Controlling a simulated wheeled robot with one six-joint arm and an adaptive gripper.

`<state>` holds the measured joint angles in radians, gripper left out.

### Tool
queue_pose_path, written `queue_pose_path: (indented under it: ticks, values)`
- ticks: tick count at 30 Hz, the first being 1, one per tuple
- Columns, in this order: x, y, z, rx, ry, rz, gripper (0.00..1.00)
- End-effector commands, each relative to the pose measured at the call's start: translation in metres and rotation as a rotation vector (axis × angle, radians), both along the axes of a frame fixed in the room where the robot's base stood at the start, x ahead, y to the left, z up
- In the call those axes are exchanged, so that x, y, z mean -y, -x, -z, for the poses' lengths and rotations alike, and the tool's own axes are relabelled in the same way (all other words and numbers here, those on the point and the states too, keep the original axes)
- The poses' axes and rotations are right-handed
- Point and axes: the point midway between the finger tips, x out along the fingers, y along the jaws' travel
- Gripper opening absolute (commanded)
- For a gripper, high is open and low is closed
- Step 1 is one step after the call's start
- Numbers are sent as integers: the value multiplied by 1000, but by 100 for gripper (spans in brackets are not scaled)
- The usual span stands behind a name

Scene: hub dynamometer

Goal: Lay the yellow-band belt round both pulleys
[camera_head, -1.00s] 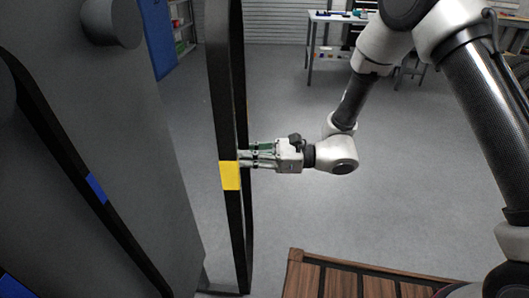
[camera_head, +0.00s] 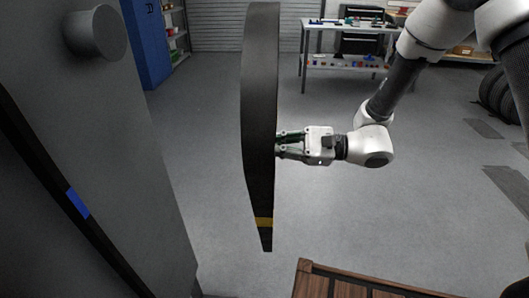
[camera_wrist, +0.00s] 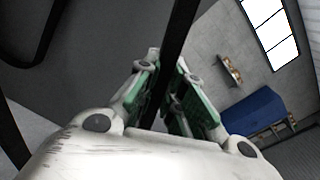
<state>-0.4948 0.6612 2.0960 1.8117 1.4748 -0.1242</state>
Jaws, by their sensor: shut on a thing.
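The black yellow-band belt (camera_head: 259,95) hangs upright in the air, seen nearly edge-on. Its yellow band (camera_head: 264,222) is near the bottom. My gripper (camera_head: 279,146) is shut on the belt's right side, above the yellow band. In the wrist view the green-padded fingers (camera_wrist: 170,96) stand on either side of the black strip (camera_wrist: 180,38). A grey round stub (camera_head: 96,33), which looks like a pulley, sticks out from the grey panel at the left. The belt is apart from it. A second pulley cannot be made out.
A black belt with a blue band (camera_head: 78,203) runs along the grey panel (camera_head: 120,130) at the left. A brown slatted wooden thing (camera_head: 345,283) is at the bottom. A workbench (camera_head: 345,65) and blue cabinet (camera_head: 147,40) stand far back. Open grey floor lies between.

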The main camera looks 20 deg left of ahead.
Motion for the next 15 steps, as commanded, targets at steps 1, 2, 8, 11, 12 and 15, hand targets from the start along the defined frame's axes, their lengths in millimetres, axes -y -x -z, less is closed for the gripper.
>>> queue_pose_path:
  ticks: [1,2,8,11,12,15]
  values:
    - [4,0,-7,37,-11,1,0]
    - [6,0,-10,62,-17,1,0]
    - [21,4,-31,226,-56,0,0]
    - [26,13,-40,327,-80,0,0]
    - [28,16,-44,367,-90,0,0]
    - [33,23,-54,468,-114,0,0]
